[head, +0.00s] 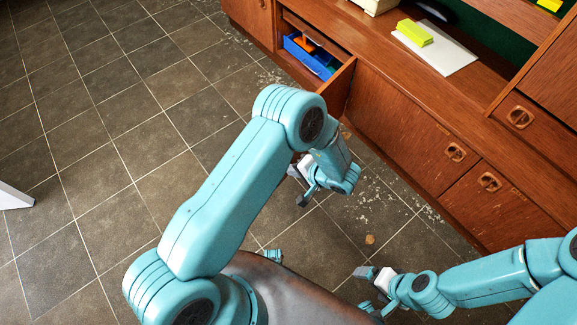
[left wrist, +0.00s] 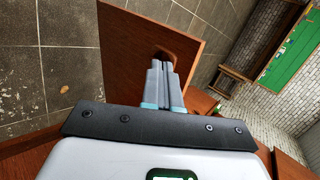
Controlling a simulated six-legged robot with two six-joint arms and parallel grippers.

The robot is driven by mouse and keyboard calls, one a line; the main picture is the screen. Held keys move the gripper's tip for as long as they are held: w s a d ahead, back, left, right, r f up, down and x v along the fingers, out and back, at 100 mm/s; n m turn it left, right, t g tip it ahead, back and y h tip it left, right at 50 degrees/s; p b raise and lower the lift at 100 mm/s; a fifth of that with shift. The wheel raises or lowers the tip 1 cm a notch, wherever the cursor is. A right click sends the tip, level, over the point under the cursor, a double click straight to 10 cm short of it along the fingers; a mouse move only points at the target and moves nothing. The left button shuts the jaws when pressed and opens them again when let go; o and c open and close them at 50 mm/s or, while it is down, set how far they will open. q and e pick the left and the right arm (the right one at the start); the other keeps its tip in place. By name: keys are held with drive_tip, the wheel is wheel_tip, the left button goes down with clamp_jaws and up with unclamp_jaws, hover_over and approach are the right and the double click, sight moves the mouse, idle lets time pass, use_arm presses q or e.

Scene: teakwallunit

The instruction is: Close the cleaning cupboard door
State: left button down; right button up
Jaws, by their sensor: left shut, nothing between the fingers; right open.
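The wooden cupboard door (head: 338,88) stands out from the unit in the head view, beside an open compartment; my left arm hides much of it. A wooden panel (left wrist: 135,45) with a recessed handle (left wrist: 178,50) fills the upper middle of the left wrist view, apparently this same door. My left gripper (head: 301,187) is shut and empty, low in front of the unit. In the left wrist view its fingertips (left wrist: 162,64) are at the handle; I cannot tell whether they touch it. My right gripper (head: 369,273) is open and empty, lower right.
A blue bin (head: 310,57) with an orange item shows in the open compartment. Closed doors (head: 400,120) with cup handles run to the right. A yellow-green block (head: 414,33) lies on a white sheet (head: 446,55) on the counter.

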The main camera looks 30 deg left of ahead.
use_arm(q)
drive_tip(key=w+a+f+b, duration=0.1)
drive_tip(key=a+f+b, duration=0.1)
drive_tip(key=a+f, duration=0.3)
drive_tip(key=shift+w+a+f, duration=0.25)
drive_tip(key=shift+w+a, duration=0.05)
drive_tip(key=shift+a, duration=2.1)
